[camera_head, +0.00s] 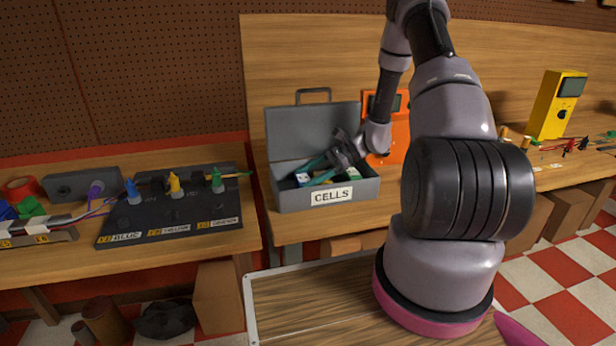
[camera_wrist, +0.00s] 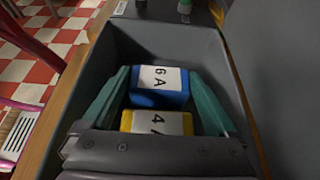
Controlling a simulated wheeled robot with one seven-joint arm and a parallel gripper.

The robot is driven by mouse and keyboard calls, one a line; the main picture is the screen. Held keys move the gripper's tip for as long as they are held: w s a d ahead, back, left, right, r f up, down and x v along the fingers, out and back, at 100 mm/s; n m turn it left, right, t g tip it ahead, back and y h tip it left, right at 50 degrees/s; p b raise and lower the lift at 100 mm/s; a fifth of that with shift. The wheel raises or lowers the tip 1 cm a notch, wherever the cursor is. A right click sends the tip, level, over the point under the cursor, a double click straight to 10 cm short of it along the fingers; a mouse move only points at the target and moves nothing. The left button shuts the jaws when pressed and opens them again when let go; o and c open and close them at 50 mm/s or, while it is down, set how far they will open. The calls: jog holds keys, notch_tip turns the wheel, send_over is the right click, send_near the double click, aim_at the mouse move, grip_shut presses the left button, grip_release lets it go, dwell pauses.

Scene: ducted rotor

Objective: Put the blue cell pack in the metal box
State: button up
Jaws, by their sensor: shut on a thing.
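The metal box (camera_head: 291,202) is grey, labelled CELLS, with its lid raised at the back, on the wooden bench. My gripper (camera_head: 307,173) reaches down into it from the right. In the wrist view my gripper (camera_wrist: 160,100) has its teal fingers on either side of the blue cell pack (camera_wrist: 160,98), which bears a white label reading 6 A. The blue cell pack also shows low inside the box in the head view (camera_head: 302,178). A yellow pack (camera_wrist: 126,121) with a 4 label shows nearer the palm, partly hidden by the gripper.
A green pack (camera_head: 352,197) lies in the box's right part. A dark board (camera_head: 165,234) with blue, yellow and green pegs stands left of the box. An orange case (camera_head: 399,133) stands behind my arm. A yellow meter (camera_head: 557,104) is far right.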

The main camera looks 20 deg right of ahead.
jog(key=o, duration=1.2)
jog(key=shift+f, duration=0.1)
jog(key=shift+o, duration=0.2)
jog(key=shift+r, duration=0.2)
jog(key=v, duration=1.2)
jog(key=s+a+r+n+h, duration=0.3)
jog(key=s+r+n+h, duration=0.1)
jog(key=r, duration=0.6)
jog(key=s+a+r+n+h, duration=0.3)
jog(key=s+r+n, duration=0.15)
jog(key=r, duration=0.55)
jog(key=s+a+r+n+t+h, duration=0.1)
jog(key=s+r+n+t+h, duration=0.2)
jog(key=s+r, duration=0.8)
jog(key=shift+s+a+n+t+h, duration=0.2)
jog(key=shift+s+n+t+h, duration=0.2)
jog(key=shift+s+n+t, duration=1.25)
